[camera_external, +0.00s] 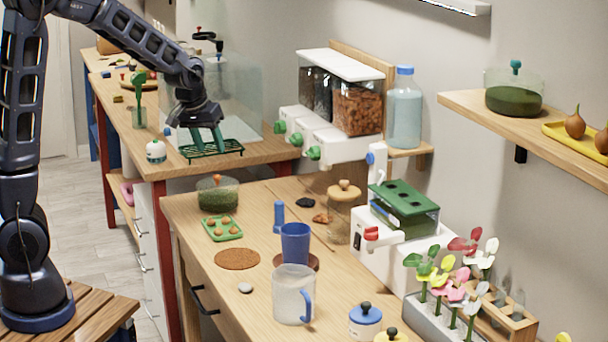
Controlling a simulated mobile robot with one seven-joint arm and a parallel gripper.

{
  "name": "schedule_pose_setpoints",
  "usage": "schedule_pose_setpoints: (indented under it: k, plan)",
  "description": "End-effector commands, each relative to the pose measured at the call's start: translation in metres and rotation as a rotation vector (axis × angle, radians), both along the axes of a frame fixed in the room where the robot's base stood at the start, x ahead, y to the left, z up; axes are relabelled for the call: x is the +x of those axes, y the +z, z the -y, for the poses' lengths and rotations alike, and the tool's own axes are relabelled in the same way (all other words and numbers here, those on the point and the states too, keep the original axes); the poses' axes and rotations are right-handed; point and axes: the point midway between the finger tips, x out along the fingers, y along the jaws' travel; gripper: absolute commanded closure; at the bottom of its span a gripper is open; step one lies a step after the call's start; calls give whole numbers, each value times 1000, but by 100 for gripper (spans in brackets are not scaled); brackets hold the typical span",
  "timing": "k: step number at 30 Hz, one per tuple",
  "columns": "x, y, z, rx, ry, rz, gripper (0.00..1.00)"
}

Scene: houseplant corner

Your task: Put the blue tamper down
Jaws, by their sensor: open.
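A slim blue upright piece (279,218), which looks like the blue tamper, stands on the near wooden counter just behind and left of a blue cup (295,243). Its lower end is partly hidden by the cup, and I cannot tell its full shape. My gripper (208,150) is well away from it, up and to the left, pointing down at a green wire rack (229,149) by the edge of the far counter. Its fingers are apart with nothing seen between them. I cannot tell whether the fingertips touch the rack.
A cork mat (237,259) lies bare on the near counter. Dispensers (357,108) stand behind.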

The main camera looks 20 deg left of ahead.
Motion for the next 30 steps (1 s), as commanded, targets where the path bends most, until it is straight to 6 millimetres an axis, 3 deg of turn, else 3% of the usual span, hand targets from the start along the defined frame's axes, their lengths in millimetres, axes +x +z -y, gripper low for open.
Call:
schedule_pose_setpoints:
  k: [3,15,24,30]
  plan:
    - [-19,24,-36,-24,13,-3,54]
    - [-106,83,-133,-42,31,21,54]
    - [-186,106,-185,-1,50,61,54]
    - [-238,110,-209,54,72,84,54]
